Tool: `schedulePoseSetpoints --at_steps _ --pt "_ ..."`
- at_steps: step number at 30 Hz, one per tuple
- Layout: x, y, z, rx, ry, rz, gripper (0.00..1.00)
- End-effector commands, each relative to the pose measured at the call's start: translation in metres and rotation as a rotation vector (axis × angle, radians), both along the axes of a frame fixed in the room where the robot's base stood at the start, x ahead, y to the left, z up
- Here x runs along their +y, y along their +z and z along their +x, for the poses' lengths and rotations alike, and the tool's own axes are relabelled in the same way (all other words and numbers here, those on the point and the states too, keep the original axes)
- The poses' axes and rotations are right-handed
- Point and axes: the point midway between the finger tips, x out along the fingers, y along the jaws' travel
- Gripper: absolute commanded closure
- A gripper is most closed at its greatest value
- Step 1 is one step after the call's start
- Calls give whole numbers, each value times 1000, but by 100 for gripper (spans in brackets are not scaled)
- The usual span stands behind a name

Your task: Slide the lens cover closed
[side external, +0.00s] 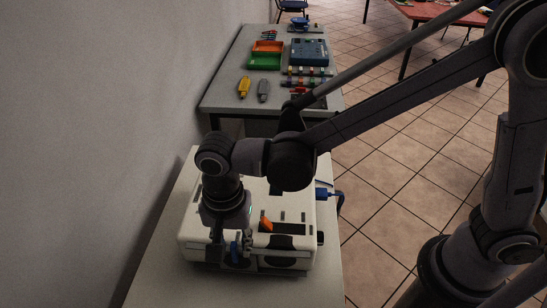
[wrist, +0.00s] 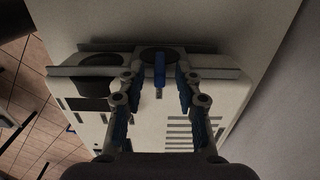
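The white device (side external: 190,232) sits on the near table, and its face fills the middle of the wrist view (wrist: 150,128). A dark round cover with a blue upright handle (wrist: 159,70) sits at the device's edge, between grey rails (wrist: 215,72). A black round lens opening (wrist: 97,88) shows to the left of the handle, uncovered. My gripper (wrist: 159,76) is open, with one blue-padded finger on each side of the handle and visible gaps between. In the side view my gripper (side external: 238,248) is low at the device's front; contact there is hard to make out.
An orange switch (side external: 266,224) stands on top of the device. A blue plug (side external: 322,194) with a cable is at its right side. A farther table (side external: 219,96) holds trays and small parts. A wall runs along the left.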

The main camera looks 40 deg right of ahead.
Motion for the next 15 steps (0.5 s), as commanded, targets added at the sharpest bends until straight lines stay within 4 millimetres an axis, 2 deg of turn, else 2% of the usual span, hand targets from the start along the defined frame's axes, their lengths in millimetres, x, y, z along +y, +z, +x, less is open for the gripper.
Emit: schedulePoseSetpoints --at_steps 5,14,15 --pt "0 -10 0 0 0 0 66" --pt "0 -11 0 0 0 0 66" --pt "0 -11 0 0 0 0 78"
